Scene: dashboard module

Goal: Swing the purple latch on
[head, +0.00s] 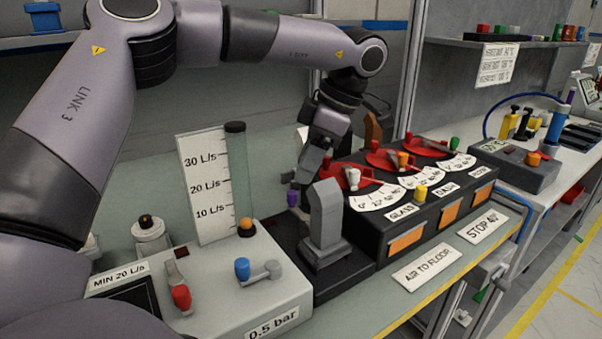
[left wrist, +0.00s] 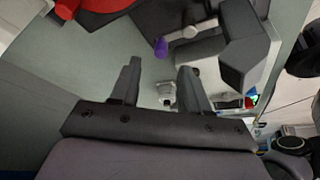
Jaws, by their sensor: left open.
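The purple latch tip (head: 292,198) shows beside the grey upright block (head: 325,215), left of the black module. In the left wrist view the purple tip (left wrist: 161,47) sits at the end of a light grey lever (left wrist: 183,34) that reaches toward the grey block (left wrist: 245,50). My left gripper (head: 308,180) comes down from above, behind the block. In the left wrist view its two fingers (left wrist: 160,68) are apart and nothing is between them; the purple tip lies just beyond the gap. Contact cannot be told. My right gripper is not in view.
A flow tube (head: 237,175) and white scale board (head: 203,185) stand left. A grey box with a red lever (head: 181,297) and blue knob (head: 242,268) is in front.

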